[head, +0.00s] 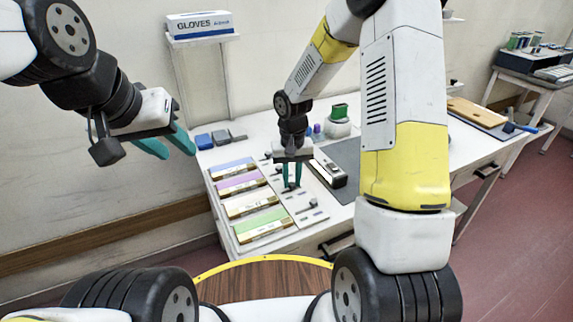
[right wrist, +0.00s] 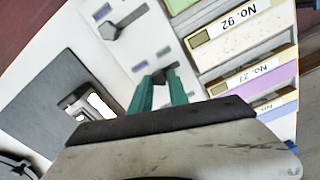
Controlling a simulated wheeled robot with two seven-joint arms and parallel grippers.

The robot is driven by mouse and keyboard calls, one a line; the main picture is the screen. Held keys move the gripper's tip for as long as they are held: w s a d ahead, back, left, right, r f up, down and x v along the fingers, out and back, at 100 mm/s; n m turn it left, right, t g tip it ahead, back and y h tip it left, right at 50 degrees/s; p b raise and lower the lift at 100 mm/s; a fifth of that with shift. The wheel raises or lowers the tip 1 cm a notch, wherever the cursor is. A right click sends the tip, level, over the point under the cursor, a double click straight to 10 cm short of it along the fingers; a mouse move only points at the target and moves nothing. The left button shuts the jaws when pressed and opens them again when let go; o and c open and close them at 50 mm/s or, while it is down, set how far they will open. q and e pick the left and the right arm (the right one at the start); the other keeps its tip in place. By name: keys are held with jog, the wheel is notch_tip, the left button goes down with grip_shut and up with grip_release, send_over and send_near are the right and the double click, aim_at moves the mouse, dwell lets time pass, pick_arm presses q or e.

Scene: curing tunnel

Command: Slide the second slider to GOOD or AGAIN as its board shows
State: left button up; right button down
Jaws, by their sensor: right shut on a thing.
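Several boards lie in a column on the table, with blue (head: 232,165), purple (head: 241,182), cream (head: 247,202) and green (head: 261,221) strips. A pale slider panel (head: 287,209) with dark knobs is right of them. My right gripper (head: 291,184) points down over the panel. In the right wrist view its teal fingers (right wrist: 160,92) are shut on a dark slider knob (right wrist: 168,73), mostly hidden between them. This knob is near the purple-strip board (right wrist: 262,70), whose label is blurred. Another knob (right wrist: 118,27) stands apart. My left gripper (head: 166,147) is open and empty, left of the table.
A dark mat (head: 343,160) with a black-and-white device (head: 327,172) lies right of the panel. Blue and grey blocks (head: 220,138) and a green item (head: 340,112) are behind. A glove box (head: 199,24) sits on a wall shelf.

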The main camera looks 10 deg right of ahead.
jog(key=shift+w+d, duration=0.25)
jog(key=shift+d, duration=0.4)
jog(key=shift+w+d, duration=0.25)
jog(key=shift+d, duration=0.35)
jog(key=shift+r, duration=0.1)
jog(key=c, duration=1.3)
grip_release()
jog(key=shift+d, duration=0.1)
jog(key=shift+o, duration=0.2)
notch_tip(320, 180, up, 8)
